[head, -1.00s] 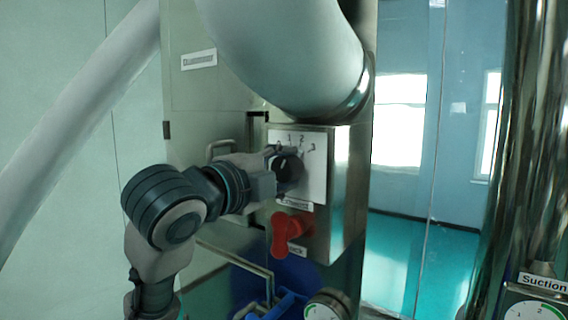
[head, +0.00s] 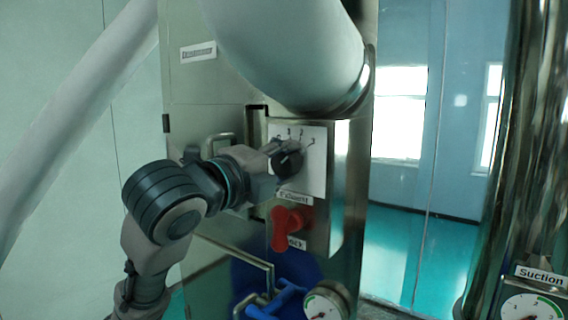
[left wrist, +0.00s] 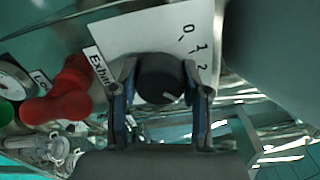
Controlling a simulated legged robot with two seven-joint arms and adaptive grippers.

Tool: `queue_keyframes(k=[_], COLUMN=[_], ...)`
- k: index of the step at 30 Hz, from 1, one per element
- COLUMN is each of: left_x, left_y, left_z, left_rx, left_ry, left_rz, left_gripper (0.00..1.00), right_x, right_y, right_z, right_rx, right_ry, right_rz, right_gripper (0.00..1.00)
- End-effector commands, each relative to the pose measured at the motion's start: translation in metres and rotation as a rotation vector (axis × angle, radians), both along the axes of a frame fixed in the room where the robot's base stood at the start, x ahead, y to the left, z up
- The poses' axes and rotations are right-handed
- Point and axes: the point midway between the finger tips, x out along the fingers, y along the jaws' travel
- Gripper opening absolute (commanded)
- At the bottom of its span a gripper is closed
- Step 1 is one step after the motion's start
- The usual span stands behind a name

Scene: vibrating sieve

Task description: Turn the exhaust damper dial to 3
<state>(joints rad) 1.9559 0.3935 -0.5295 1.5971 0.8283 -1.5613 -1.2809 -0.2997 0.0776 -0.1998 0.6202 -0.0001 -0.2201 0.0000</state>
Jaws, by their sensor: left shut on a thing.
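The exhaust damper dial is a round black knob (head: 287,161) on a white scale plate (head: 316,147), above the "Exhaust" label (head: 292,199). My left gripper (head: 276,156) reaches it from the left and is shut on it. In the left wrist view the dial (left wrist: 160,78) sits between the two fingers of the left gripper (left wrist: 160,72). Its white mark faces down and slightly right in that view, past the printed 2. The 0, 1 and 2 are visible there; the 3 is not visible. My right gripper is not in view.
A red lever knob (head: 288,227) sits just below the dial, above a "Lock" label. A thick pale duct (head: 292,50) passes above the panel. A gauge (head: 326,304) and blue handle (head: 275,300) are below. A steel column and Suction gauge (head: 533,305) stand at right.

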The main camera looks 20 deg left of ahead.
Motion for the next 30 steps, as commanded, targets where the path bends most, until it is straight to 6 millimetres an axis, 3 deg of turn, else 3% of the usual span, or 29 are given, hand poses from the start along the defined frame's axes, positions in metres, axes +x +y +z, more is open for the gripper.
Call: queue_keyframes(k=[2, 3, 5, 6, 17, 30], left_x=[0.003, 0.003, 0.002, 0.002, -0.005, -0.087], left_y=[-0.003, -0.003, -0.003, -0.002, 0.001, 0.032], left_z=[-0.007, -0.007, -0.007, -0.007, -0.002, -0.003], left_rx=[0.012, 0.012, 0.011, 0.010, 0.004, 0.006], left_ry=[0.017, 0.018, 0.018, 0.016, 0.007, 0.007], left_rz=[-0.002, -0.003, -0.002, -0.003, -0.001, -0.001], left_gripper=[0.12, 0.54, 0.69, 0.72, 0.72, 0.72], right_x=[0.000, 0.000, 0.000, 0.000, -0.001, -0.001], right_y=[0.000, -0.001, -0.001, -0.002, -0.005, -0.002], right_z=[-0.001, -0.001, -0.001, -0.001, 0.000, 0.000], right_rx=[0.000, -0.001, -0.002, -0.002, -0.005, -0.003], right_ry=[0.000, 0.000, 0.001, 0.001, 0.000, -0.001], right_rz=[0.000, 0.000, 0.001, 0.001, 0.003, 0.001], right_gripper=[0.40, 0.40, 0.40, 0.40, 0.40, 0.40])
